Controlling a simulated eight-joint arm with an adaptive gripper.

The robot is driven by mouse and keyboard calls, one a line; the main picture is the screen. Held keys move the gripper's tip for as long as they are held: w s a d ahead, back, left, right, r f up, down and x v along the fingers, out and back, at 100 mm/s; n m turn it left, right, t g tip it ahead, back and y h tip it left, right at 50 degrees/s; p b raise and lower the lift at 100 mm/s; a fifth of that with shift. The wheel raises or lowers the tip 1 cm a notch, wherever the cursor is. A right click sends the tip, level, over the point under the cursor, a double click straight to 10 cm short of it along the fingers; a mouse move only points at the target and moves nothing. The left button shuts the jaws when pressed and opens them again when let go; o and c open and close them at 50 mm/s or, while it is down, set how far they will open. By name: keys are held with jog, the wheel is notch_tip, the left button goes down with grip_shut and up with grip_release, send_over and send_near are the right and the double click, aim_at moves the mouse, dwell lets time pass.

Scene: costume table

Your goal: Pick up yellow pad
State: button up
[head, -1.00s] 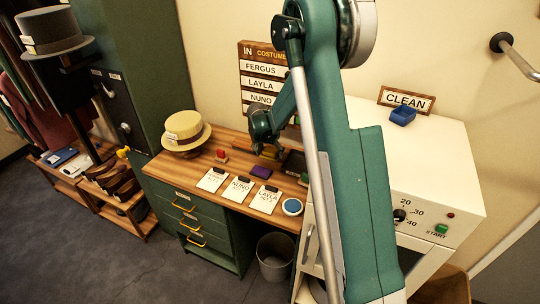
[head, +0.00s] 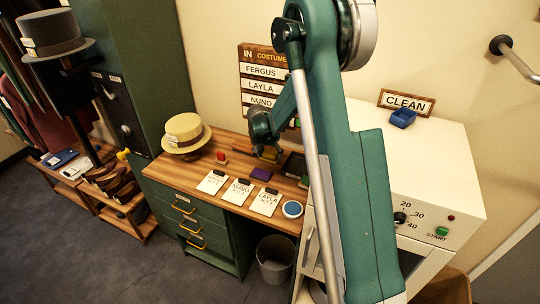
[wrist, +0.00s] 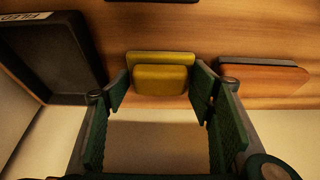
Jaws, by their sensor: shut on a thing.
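The yellow pad (wrist: 160,77) is a small block with a raised front part, between my fingertips in the wrist view. My gripper (wrist: 160,92) is shut on it, with one green finger at each side. The pad is at the wooden desk top; whether it still touches the wood I cannot tell.
In the head view, a purple pad (head: 261,174), a red stamp (head: 221,157), a straw hat (head: 184,132) and several paper cards share the desk.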

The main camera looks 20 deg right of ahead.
aim_at(270, 152)
jog(key=shift+r+p, duration=0.35)
jog(key=shift+r, duration=4.6)
